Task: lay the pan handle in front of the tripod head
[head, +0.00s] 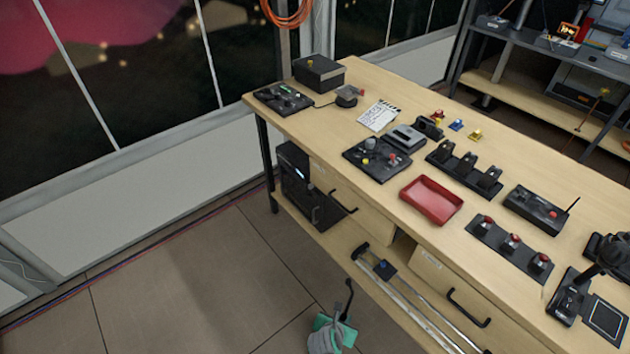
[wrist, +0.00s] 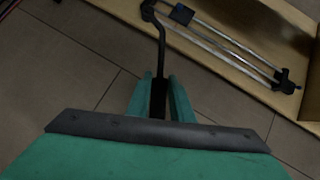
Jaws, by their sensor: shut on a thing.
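My gripper (head: 336,322), green with grey parts, is at the bottom middle of the head view, over the floor in front of the bench. In the wrist view its fingers (wrist: 160,97) are shut on the lower part of the pan handle (wrist: 161,48), a thin black bent rod. The handle also shows in the head view (head: 348,300), pointing up and clear of the bench. Its far end overlaps the lower-shelf rails in the wrist view; contact cannot be told. I cannot tell for sure which black piece is the tripod head; one dark candidate (head: 607,250) is at the right edge.
Silver rails (head: 420,317) with a blue-knobbed plate (head: 383,268) lie on the lower shelf. The wooden bench top (head: 330,112) holds a red tray (head: 431,200), a control panel (head: 377,158), red-button boxes (head: 510,243) and a radio (head: 536,207). Drawer handles (head: 468,308) stick out. The floor at left is clear.

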